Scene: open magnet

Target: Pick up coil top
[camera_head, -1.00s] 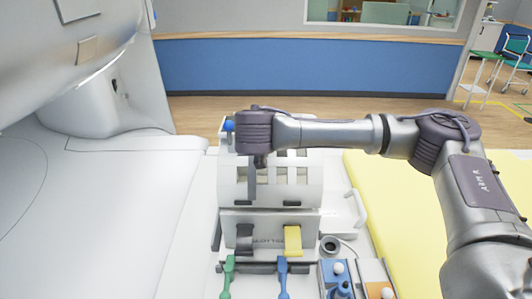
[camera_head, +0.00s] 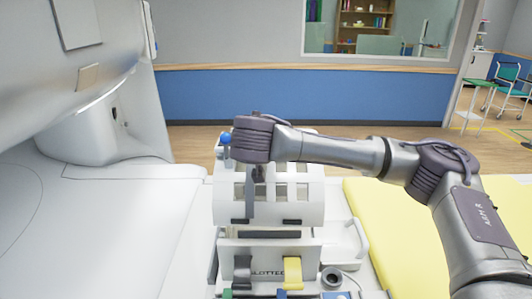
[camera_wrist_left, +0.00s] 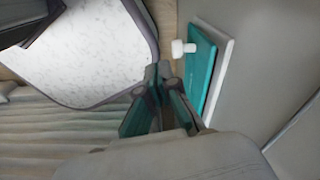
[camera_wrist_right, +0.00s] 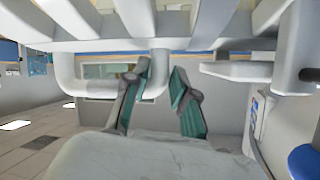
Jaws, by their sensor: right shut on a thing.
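The coil top (camera_head: 312,205), a white curved shell with rectangular slots, is in the middle of the head view. It is raised above the white coil base (camera_head: 270,250), with a gap between them. My right gripper (camera_head: 258,174) is at its upper left. In the right wrist view, the right fingers (camera_wrist_right: 160,88) are shut on a white bar of the coil top, and its slotted underside (camera_wrist_right: 190,30) spans the top. My left gripper (camera_wrist_left: 158,75) shows only in the left wrist view, with its fingertips together and nothing visible between them.
The white scanner bed (camera_head: 120,215) and scanner housing (camera_head: 95,125) stand at left. A yellow pad (camera_head: 385,225) lies right of the coil. Yellow (camera_head: 292,270) and dark (camera_head: 243,268) straps hang on the base front. A teal panel (camera_wrist_left: 198,65) is near my left gripper.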

